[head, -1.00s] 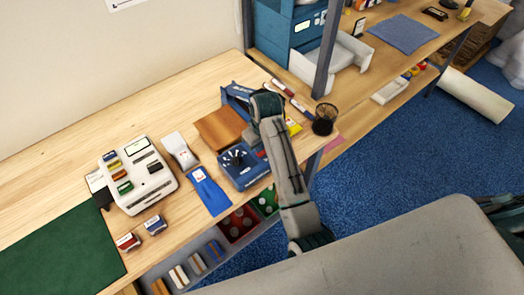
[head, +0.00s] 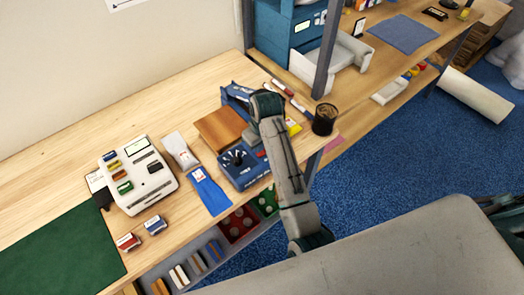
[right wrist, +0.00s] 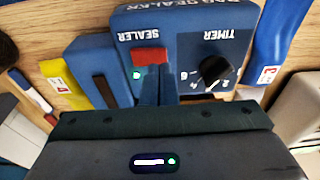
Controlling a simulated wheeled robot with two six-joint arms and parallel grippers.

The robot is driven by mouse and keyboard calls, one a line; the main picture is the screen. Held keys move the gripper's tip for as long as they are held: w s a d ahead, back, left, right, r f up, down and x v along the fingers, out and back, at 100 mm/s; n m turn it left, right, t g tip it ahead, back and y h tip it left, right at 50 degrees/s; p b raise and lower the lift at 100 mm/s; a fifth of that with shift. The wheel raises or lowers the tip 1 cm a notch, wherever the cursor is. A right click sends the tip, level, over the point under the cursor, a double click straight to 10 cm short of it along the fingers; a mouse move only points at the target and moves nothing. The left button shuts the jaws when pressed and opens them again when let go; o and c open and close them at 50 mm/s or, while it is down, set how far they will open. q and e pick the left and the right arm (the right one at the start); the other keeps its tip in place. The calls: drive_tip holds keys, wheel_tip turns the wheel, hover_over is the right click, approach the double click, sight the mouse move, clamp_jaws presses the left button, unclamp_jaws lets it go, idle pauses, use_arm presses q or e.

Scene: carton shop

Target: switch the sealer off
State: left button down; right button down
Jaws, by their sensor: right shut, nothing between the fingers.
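The sealer (head: 250,175) is a blue box on the wooden bench, with a black timer dial (right wrist: 215,72) and a red switch (right wrist: 150,57) under the word SEALER, upside down in the right wrist view. A small green light (right wrist: 136,75) glows beside the switch. My right gripper (right wrist: 157,88) is shut and empty, its fingertips over the panel at the switch's near edge. I cannot tell whether they touch it. In the head view, my right arm covers part of the sealer and hides the switch. My left gripper is not in view.
A brown block (head: 220,128) lies behind the sealer, and a blue bag (head: 209,190) lies left of it. A white label machine (head: 138,175) stands further left. A black mesh cup (head: 324,120) stands near the bench's right end, beyond my arm.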

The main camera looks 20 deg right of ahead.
sight(260, 154)
drive_tip(key=shift+f, duration=0.85)
idle(0.9)
drive_tip(key=shift+r+p, duration=0.3)
drive_tip(key=shift+r, duration=3.2)
